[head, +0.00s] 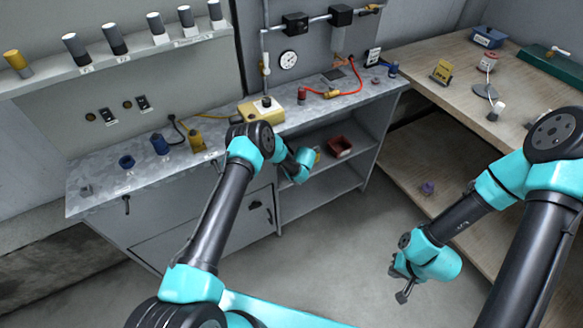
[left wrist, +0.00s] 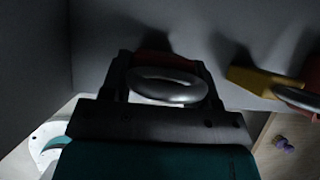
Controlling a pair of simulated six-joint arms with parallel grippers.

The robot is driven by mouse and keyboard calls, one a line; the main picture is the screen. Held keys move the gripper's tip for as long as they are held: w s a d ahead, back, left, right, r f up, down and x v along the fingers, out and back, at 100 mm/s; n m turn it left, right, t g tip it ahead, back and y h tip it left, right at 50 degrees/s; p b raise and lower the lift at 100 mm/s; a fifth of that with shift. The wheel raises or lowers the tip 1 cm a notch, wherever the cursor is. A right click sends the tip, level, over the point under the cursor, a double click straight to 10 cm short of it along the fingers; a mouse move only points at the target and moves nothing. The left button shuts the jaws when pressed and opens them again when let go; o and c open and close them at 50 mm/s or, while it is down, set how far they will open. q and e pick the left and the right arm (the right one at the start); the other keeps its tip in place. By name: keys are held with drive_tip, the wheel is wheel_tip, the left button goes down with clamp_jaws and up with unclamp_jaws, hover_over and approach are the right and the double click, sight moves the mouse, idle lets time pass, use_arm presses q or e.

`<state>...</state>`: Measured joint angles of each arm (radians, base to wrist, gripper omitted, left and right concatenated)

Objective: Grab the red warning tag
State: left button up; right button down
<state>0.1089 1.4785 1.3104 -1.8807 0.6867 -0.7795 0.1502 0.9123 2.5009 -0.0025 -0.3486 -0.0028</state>
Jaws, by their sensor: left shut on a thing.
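My left gripper (head: 304,162) reaches into the open shelf under the grey bench. In the dark left wrist view its two fingers (left wrist: 167,82) close around a dark red piece (left wrist: 160,62) with a silver ring (left wrist: 168,86) in front; this looks like the red warning tag. In the head view the tag is hidden by the gripper. A yellow tag (left wrist: 252,80) with its own ring lies just right of the fingers, and shows as a yellow spot (head: 317,152) in the head view. My right gripper (head: 399,284) hangs over the floor, fingers apart and empty.
The grey bench top (head: 225,140) above carries a yellow box (head: 261,110) and a red hose (head: 350,88). A wooden table (head: 440,70) stands at the right, with a purple item (head: 428,188) on its lower shelf.

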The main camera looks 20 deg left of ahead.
use_arm(q)
drive_tip(key=shift+c, duration=0.6)
drive_tip(key=shift+r, duration=0.9)
drive_tip(key=shift+s+d+r, duration=0.1)
drive_tip(key=shift+s+r, duration=0.05)
drive_tip(key=shift+r, duration=0.35)
drive_tip(key=shift+s+r, duration=0.15)
drive_tip(key=shift+r, duration=0.3)
drive_tip(key=s+d+r, duration=0.1)
drive_tip(key=s+d, duration=0.3)
drive_tip(key=s, duration=1)
drive_tip(key=shift+s+r, duration=0.15)
drive_tip(key=shift+s, duration=0.25)
